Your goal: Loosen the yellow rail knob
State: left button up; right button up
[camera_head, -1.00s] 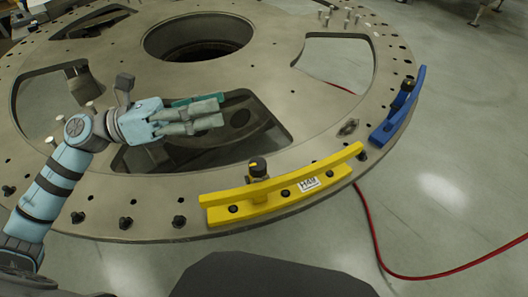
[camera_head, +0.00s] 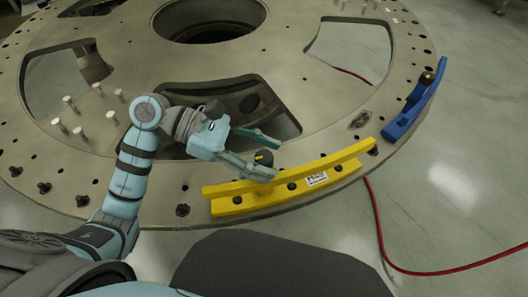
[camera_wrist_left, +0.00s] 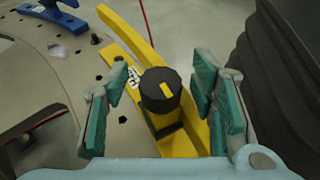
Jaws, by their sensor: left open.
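The yellow rail (camera_head: 300,183) is a curved bar bolted along the near edge of the turret plate. Its knob (camera_head: 263,158) is black with a yellow mark on top and stands upright near the rail's left part. My left gripper (camera_head: 272,158) is open, with its fingers on either side of the knob in the head view. In the left wrist view the knob (camera_wrist_left: 161,90) sits between the two teal-padded fingers, with visible gaps to both pads. Part of the rail is hidden behind the left gripper's finger. My right gripper is not in view.
A blue rail (camera_head: 415,100) with its own black knob lies on the plate's right edge. The grey turret plate (camera_head: 330,110) has large cutouts and several upright pins at left. A red cable (camera_head: 385,250) lies on the floor at right.

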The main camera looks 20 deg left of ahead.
pick_arm(q)
jog(key=c, duration=1.2)
jog(key=shift+f+n+t, duration=0.1)
jog(key=shift+n+t, duration=0.2)
jog(key=shift+n+t+b, duration=0.35)
jog(key=shift+n+t, duration=0.15)
jog(key=shift+t, duration=0.1)
jog(key=shift+n+t+y, duration=0.3)
jog(key=shift+n+t, duration=0.3)
jog(key=shift+t, duration=0.1)
jog(key=shift+n+t+y, duration=0.8)
jog(key=shift+n+t, duration=0.7)
